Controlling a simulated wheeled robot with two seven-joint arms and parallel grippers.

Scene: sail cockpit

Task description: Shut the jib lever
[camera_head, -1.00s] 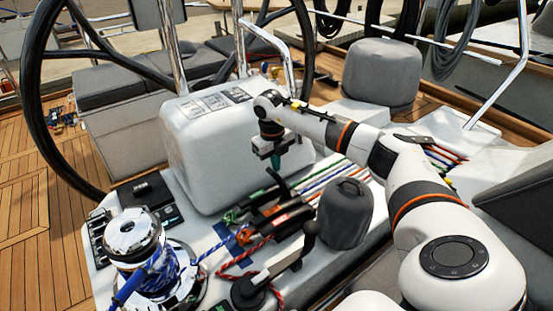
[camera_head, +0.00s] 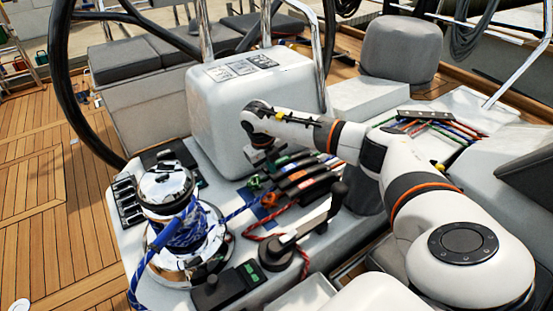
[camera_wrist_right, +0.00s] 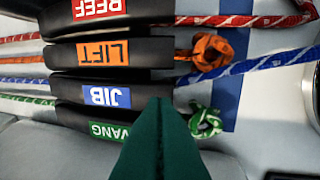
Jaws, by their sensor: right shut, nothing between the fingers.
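The jib lever (camera_wrist_right: 107,96), black with a blue label reading JIB, lies in the wrist view between the orange LIFT lever (camera_wrist_right: 108,53) and the green VANG lever (camera_wrist_right: 100,129). It lies flat, in line with the others. My right gripper (camera_wrist_right: 161,103) is shut and empty. Its dark green fingertips overlap the right end of the jib and VANG levers; I cannot tell whether they touch. My left gripper is not in view.
A chrome winch (camera_head: 168,190) wrapped in blue rope stands left of the levers. A white console (camera_head: 250,100) rises behind. Rope ends with an orange knot (camera_wrist_right: 205,50) and green knot (camera_wrist_right: 205,121) lie beside the levers.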

